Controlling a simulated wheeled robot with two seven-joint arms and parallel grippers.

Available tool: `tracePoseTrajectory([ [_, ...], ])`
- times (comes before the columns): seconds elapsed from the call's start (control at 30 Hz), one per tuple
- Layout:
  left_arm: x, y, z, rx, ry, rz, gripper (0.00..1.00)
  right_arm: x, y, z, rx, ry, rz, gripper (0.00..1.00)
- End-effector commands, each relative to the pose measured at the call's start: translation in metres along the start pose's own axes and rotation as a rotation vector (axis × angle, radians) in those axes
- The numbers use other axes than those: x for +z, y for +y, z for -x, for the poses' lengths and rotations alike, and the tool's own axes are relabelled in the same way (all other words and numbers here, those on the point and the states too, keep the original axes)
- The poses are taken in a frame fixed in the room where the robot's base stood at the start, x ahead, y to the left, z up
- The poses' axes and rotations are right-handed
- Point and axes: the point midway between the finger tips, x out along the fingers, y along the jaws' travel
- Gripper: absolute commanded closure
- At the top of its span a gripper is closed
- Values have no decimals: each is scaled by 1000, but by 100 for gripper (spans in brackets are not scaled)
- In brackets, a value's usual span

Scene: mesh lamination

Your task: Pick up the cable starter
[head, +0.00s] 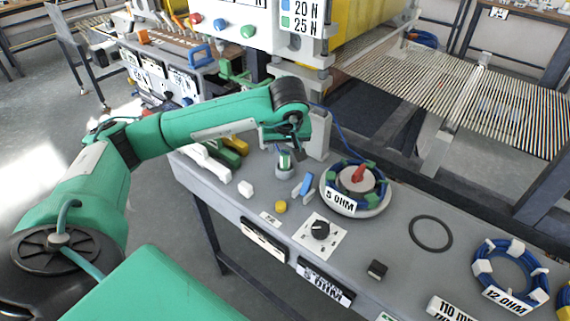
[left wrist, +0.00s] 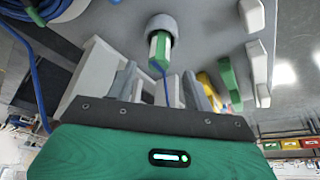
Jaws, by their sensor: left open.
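The cable starter, a small white and green piece (head: 285,160), stands in a round grey holder (head: 284,172) on the grey bench. In the left wrist view the starter (left wrist: 159,48) sits in the holder's mouth (left wrist: 162,22), and a thin blue cable runs from it between my fingers. My left gripper (head: 296,150) is above and beside the starter in the head view. In the left wrist view its two fingers (left wrist: 160,88) are apart, with the starter beyond their tips and nothing clamped between them. My right gripper is out of view.
A light grey block (head: 319,135) stands close to my left gripper. A blue cable coil marked 5 OHM (head: 340,200) sits on a round turntable to the right. Green and yellow pieces (head: 232,150), a yellow knob (head: 280,207) and a black dial (head: 320,230) are nearby.

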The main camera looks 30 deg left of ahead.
Motion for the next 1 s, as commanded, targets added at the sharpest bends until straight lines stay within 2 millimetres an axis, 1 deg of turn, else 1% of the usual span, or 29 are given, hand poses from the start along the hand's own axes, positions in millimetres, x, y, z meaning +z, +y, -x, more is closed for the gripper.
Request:
tracePoseTrajectory([
  [0.17, 3, 1, -13, -1, -4, -1, 48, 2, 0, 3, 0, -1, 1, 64],
  [0.3, 6, 2, -32, -1, -4, 0, 48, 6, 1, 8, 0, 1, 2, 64],
  [0.43, 6, 2, -49, 1, -2, 0, 48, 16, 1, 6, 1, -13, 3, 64],
  [0.53, 6, 2, -54, 1, -2, 0, 48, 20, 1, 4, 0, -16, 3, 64],
  [0.73, 6, 2, -54, 2, -1, 0, 48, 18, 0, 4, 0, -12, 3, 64],
  [0.87, 6, 2, -54, 2, -1, 0, 73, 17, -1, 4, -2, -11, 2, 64],
  [0.9, 6, 2, -54, 2, -1, 0, 81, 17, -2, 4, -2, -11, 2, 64],
  [1.0, 6, 2, -54, 2, -1, 0, 99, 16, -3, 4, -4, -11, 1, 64],
])
